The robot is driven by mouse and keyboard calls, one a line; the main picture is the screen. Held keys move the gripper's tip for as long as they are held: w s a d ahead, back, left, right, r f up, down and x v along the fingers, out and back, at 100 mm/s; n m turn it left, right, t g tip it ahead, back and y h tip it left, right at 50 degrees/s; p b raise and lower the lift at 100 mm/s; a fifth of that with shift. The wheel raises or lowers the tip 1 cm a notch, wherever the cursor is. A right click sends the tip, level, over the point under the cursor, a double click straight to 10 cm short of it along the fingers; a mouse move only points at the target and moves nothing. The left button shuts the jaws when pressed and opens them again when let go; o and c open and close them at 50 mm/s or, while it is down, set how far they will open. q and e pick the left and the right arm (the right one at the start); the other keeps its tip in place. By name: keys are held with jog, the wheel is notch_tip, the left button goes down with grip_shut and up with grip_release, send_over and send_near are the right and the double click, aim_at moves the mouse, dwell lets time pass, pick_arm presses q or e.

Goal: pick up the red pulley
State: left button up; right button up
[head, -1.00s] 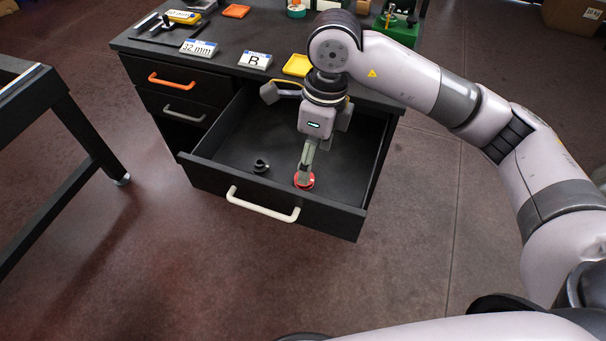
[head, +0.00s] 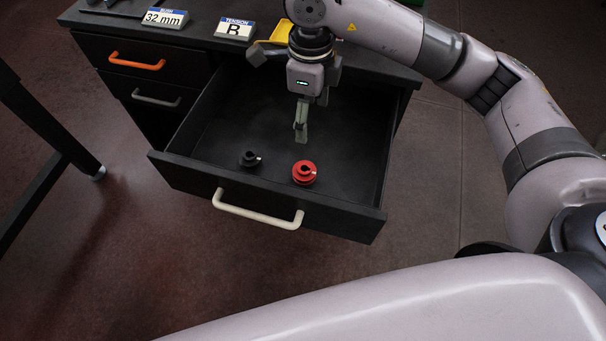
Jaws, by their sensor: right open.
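The red pulley (head: 304,173) lies on the floor of the open drawer, toward its front. It is fully visible, with a dark hole in its top. My right gripper (head: 300,137) points down over the drawer, behind and above the pulley, apart from it. It is open with nothing between its fingers. My left gripper is not in view.
A small black pulley-like part (head: 249,159) lies in the drawer left of the red pulley. The open drawer (head: 265,197) has walls around it and a white handle (head: 258,209). Label stands (head: 234,29) and a yellow tray (head: 281,31) are on the tabletop.

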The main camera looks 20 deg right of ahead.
jog(key=f, duration=0.2)
send_over(304, 168)
jog(key=s, duration=0.1)
jog(key=f, duration=1.1)
jog(key=shift+d+f, duration=0.2)
jog(key=shift+d, duration=0.05)
jog(key=shift+f, duration=0.45)
jog(key=f, duration=0.3)
jog(key=f+p, duration=0.1)
jog(key=f, duration=0.1)
jog(key=shift+a, duration=0.35)
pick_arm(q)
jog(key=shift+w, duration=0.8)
pick_arm(e)
jog(key=shift+c, duration=0.2)
jog(key=c, duration=1.3)
jog(key=shift+r, duration=0.1)
